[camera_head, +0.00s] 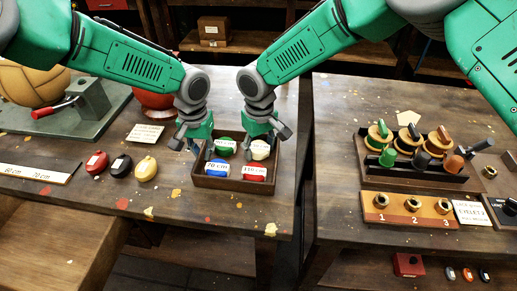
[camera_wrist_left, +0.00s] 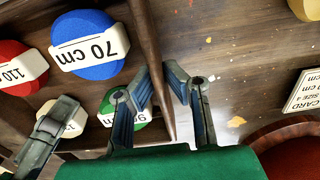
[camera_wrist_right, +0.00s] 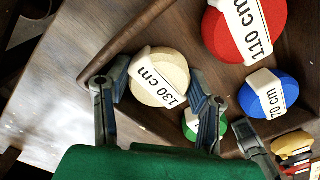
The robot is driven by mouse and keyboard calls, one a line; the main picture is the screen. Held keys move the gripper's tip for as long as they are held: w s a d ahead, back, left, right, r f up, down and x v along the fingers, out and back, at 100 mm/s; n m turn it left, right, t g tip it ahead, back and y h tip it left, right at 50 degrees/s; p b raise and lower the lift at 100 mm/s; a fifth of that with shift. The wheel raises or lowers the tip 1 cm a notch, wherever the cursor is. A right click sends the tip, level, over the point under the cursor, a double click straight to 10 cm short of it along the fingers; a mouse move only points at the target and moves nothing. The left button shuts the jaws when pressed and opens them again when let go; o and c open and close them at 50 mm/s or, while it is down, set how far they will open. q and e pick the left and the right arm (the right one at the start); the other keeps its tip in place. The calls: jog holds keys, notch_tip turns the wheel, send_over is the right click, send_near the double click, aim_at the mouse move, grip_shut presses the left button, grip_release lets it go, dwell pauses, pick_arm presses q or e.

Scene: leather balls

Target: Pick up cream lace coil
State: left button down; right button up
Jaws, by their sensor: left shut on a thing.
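The cream lace coil (camera_head: 260,151), with a white "130 cm" band, lies in the back right compartment of a dark wooden tray (camera_head: 232,185). It also shows in the right wrist view (camera_wrist_right: 160,72). My right gripper (camera_head: 267,138) is open above it, with one finger on either side of the coil in the right wrist view (camera_wrist_right: 158,100). I cannot tell whether the fingers touch it. My left gripper (camera_head: 186,143) is shut on the tray's left wall, one finger inside and one outside. In the left wrist view, my right gripper partly hides the cream coil.
The tray also holds green (camera_head: 224,146), blue (camera_head: 216,167) and red (camera_head: 254,172) coils. Red (camera_head: 97,162), black (camera_head: 121,166) and yellow (camera_head: 146,169) pieces lie to the left. A gap separates this table from the right one, which bears a tool rack (camera_head: 411,168).

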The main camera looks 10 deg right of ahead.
aim_at(259, 147)
notch_tip(259, 147, up, 10)
jog(key=shift+r, duration=0.1)
pick_arm(q)
jog(key=c, duration=1.6)
grip_release()
